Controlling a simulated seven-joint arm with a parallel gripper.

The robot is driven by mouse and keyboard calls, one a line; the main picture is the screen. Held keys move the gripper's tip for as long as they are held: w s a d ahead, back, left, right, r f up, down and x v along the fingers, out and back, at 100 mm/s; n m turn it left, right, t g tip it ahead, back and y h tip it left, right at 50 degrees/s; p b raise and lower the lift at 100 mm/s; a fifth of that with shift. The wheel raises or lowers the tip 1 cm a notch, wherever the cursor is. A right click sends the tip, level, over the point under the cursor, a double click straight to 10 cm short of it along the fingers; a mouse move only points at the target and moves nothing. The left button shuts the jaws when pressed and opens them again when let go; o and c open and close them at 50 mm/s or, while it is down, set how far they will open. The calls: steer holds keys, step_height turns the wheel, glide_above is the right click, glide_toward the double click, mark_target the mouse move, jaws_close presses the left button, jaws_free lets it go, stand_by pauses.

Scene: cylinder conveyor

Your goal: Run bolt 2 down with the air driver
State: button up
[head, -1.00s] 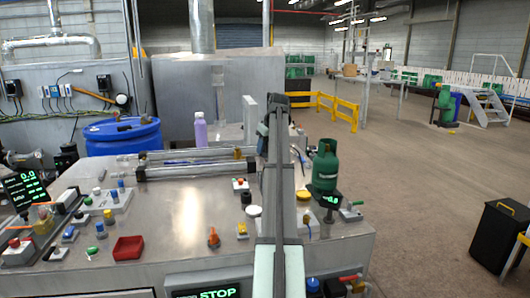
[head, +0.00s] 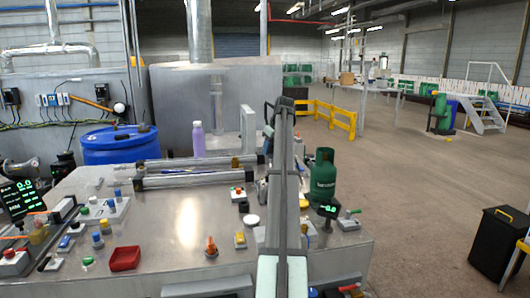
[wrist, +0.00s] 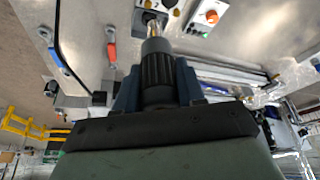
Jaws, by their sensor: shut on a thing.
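In the wrist view my gripper (wrist: 157,90) has its two blue fingers closed around a dark, ribbed cylindrical tool, which looks like the air driver (wrist: 157,70). The tool's metal nose (wrist: 152,24) points away from the gripper toward the bench top. In the head view my arm stands upright in front of the bench and hides most of the gripper and the tool. I cannot pick out bolt 2 in either view. I cannot tell whether the tool's nose touches anything.
The metal bench (head: 165,225) carries a red tray (head: 125,259), a long cylinder (head: 195,179), a purple bottle (head: 198,140) and several small switches. A green gas bottle (head: 322,176) stands right of my arm. A blue drum (head: 119,145) is behind.

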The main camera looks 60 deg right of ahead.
mark_target(271, 161)
steer(key=shift+d, duration=0.45)
steer(key=shift+f, duration=2.5)
steer(key=shift+s+a+f, duration=0.1)
steer(key=shift+a+f, duration=0.05)
steer(key=shift+f, duration=0.5)
stand_by(1.6)
steer(key=shift+r, duration=3.1)
